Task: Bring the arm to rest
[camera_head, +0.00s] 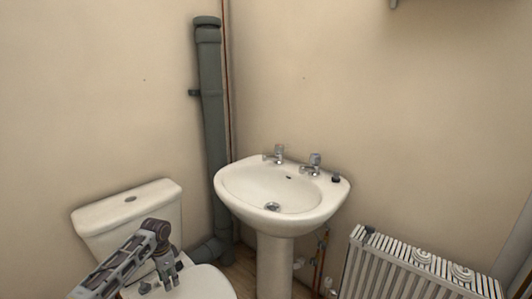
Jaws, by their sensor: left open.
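My left arm comes in from the lower left, in front of the white toilet (130,205), and bends downward at a dark joint. My left gripper (162,284) is at the lower end, in front of the toilet, and appears open with nothing visible in it. Its fingertips are small and hard to make out. I cannot tell how far it is from the toilet. My right arm and gripper are not in view.
A white pedestal sink (325,210) with two taps stands in the corner, a small dark object (336,178) on its rim. A grey-green soil pipe (212,110) rises behind it. A white radiator (400,275) bears round pale items (422,257). The space above the sink is free.

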